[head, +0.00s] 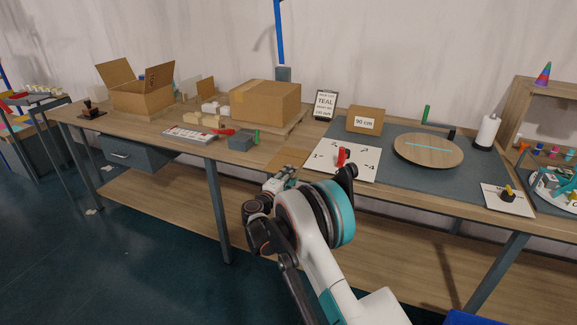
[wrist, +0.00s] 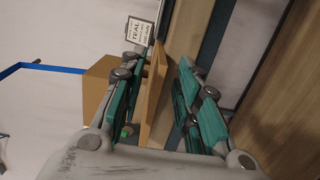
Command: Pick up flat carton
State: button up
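The flat carton (head: 288,158) is a thin tan sheet lying at the front edge of the workbench, left of the white numbered sheet. In the wrist view a thin tan panel (wrist: 152,110), which looks like this carton, shows edge-on between the teal fingers. My gripper (head: 282,180) is at the bench's front edge beside the carton. In the wrist view my gripper (wrist: 160,100) is open, with fingers on both sides of the panel and gaps visible. Whether any finger touches it cannot be told. My arm hides part of the area in the head view.
A closed cardboard box (head: 265,103) stands behind the carton, with a grey block (head: 240,142) and green cylinder (head: 257,137) nearby. Right are the numbered sheet (head: 330,165) with a red object, and a round wooden disc (head: 428,150). The lower shelf (head: 180,210) lies below the benchtop.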

jog(key=shift+w+d, duration=0.2)
jog(key=shift+w, duration=0.2)
jog(key=shift+r, duration=0.1)
grip_shut()
